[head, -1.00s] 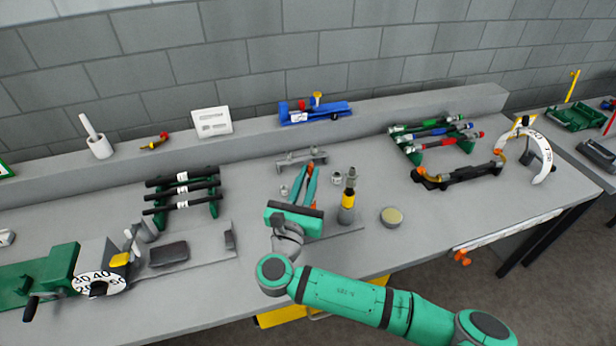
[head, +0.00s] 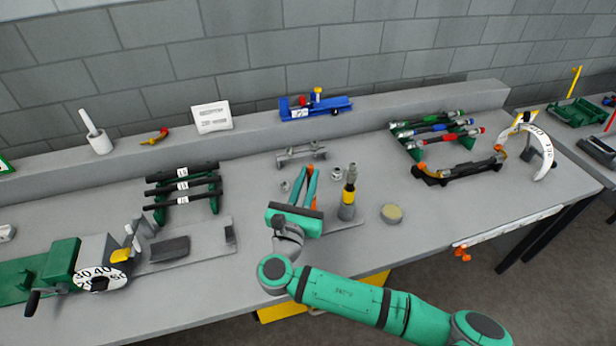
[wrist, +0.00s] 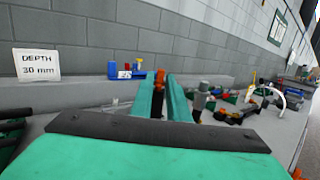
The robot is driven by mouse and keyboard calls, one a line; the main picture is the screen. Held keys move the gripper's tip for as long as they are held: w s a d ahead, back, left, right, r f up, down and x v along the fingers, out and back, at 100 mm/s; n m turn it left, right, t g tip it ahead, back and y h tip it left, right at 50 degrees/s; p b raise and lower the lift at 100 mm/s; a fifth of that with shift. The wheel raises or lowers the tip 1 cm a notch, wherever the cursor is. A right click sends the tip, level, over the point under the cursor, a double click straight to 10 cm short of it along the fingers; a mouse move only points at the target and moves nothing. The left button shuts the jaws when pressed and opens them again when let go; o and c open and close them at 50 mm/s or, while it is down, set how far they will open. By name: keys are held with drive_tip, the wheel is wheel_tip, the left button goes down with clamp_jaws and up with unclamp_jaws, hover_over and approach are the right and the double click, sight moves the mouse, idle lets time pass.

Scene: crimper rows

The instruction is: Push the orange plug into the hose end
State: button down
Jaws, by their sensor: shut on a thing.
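My gripper (head: 307,180) points away from me over the middle of the bench. Its two teal fingers also show in the wrist view (wrist: 165,84). They are shut on the orange plug (wrist: 159,78), a small orange piece between the fingertips. In the head view the fingers largely hide it. Black hoses with white labels (head: 183,188) lie on a green rack at left. Hoses with green, blue and red bands and metal ends (head: 437,130) lie on a rack at right. I cannot tell which hose end is meant; the plug touches none of these racked hoses.
An upright post with a yellow band (head: 348,195) stands just right of my gripper. A grey bracket (head: 301,153) lies behind. A crimper with a numbered dial (head: 101,277) stands at left. A blue fixture (head: 316,106) is on the shelf.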

drive_tip(key=shift+f, duration=0.15)
drive_tip(key=shift+s+d+f, duration=0.1)
drive_tip(key=shift+f, duration=0.1)
drive_tip(key=c, duration=1.6)
unclamp_jaws()
drive_tip(key=v, duration=1)
drive_tip(key=shift+s, duration=0.35)
drive_tip(key=shift+a, duration=0.25)
